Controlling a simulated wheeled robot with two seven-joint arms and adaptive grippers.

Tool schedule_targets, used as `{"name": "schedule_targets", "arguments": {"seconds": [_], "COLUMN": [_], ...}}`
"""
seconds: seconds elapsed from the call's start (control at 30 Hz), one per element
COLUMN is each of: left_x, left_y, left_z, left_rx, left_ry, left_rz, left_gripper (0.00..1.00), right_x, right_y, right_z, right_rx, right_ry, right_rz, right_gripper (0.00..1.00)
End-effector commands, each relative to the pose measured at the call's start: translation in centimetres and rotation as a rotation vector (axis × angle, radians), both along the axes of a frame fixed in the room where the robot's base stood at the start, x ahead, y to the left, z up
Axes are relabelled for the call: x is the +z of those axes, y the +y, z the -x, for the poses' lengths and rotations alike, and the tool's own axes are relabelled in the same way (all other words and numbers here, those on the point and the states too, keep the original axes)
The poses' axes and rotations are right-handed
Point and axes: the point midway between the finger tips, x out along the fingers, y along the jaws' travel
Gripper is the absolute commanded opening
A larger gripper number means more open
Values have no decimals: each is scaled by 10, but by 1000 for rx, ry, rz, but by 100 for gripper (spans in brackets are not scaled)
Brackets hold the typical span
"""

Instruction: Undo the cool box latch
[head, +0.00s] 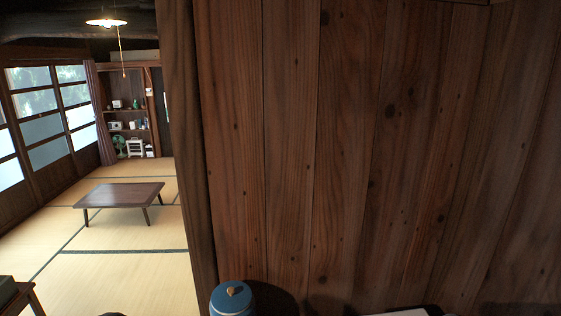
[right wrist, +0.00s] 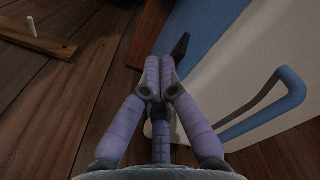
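The cool box shows in the right wrist view as a white body (right wrist: 235,75) with a blue part (right wrist: 205,30) along its upper left side. A blue bar handle (right wrist: 262,112) stands out from the white side. A small dark piece (right wrist: 180,47), seemingly the latch, lies at the blue edge just beyond my fingertips. My right gripper (right wrist: 160,62) has its purple fingers together, with nothing visible between them. It is beside the box; I cannot tell whether it touches the dark piece. My left gripper is not in view.
The right wrist view shows a dark plank floor (right wrist: 50,110) and a wooden piece with a pale peg (right wrist: 35,35). In the head view, a plank wall (head: 350,150) stands ahead, with a blue lidded container (head: 232,300) below. A low table (head: 120,194) stands on open tatami at left.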

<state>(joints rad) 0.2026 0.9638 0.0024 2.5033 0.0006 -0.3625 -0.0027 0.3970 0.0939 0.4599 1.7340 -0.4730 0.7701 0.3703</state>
Motion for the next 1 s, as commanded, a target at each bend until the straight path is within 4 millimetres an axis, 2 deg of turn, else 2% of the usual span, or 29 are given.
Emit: {"name": "schedule_targets", "arguments": {"seconds": [0.03,1.0], "left_x": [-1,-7], "left_y": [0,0], "left_z": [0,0], "left_rx": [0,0], "left_ry": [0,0], "left_rz": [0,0], "left_gripper": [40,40], "right_x": [-5,-13], "right_y": [2,2], "right_z": [3,11], "right_rx": [2,2], "right_ry": [6,5], "right_rz": [-4,-7], "right_gripper": [0,0]}}
